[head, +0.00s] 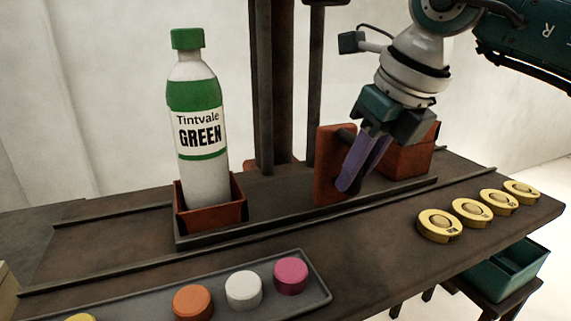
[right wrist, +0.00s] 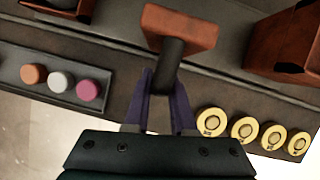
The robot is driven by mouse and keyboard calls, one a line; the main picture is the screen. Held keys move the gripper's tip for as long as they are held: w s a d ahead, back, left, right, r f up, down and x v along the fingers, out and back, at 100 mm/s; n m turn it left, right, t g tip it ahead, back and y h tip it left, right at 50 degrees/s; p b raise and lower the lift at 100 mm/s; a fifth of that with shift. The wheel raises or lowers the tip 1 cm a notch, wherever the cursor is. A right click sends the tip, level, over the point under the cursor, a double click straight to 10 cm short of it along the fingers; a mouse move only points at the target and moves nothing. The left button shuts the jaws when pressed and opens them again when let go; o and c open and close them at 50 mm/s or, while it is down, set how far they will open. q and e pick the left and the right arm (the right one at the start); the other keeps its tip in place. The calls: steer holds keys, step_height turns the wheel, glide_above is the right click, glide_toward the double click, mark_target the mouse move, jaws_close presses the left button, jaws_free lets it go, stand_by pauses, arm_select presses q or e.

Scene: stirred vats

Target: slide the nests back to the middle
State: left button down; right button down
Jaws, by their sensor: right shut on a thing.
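A long dark grey sled (head: 285,220) carries two rust-red nests. The left nest (head: 213,218) holds an upright white and green bottle labelled Tintvale GREEN (head: 205,105). The right nest (head: 408,158) stands partly behind my right gripper; its inside is hidden. Between the nests an upright rust-red plate (head: 327,165) carries a dark round handle (head: 346,133). My right gripper (head: 352,180) reaches down beside the plate, shut on the handle. In the right wrist view the handle (right wrist: 172,60) lies between the purple fingers (right wrist: 163,92). My left gripper is out of view.
Rails (head: 110,270) run along the bench on both sides of the sled, with bare track at its left. A grey tray (head: 320,290) with coloured caps lies in front. Several yellow round pieces (head: 439,225) line the right front. Dark posts (head: 262,90) stand behind.

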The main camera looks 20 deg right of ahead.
steer(key=c, duration=0.8)
jaws_free()
steer(key=shift+o, duration=0.2)
steer(key=p+v, duration=0.1)
steer(key=v, duration=0.9)
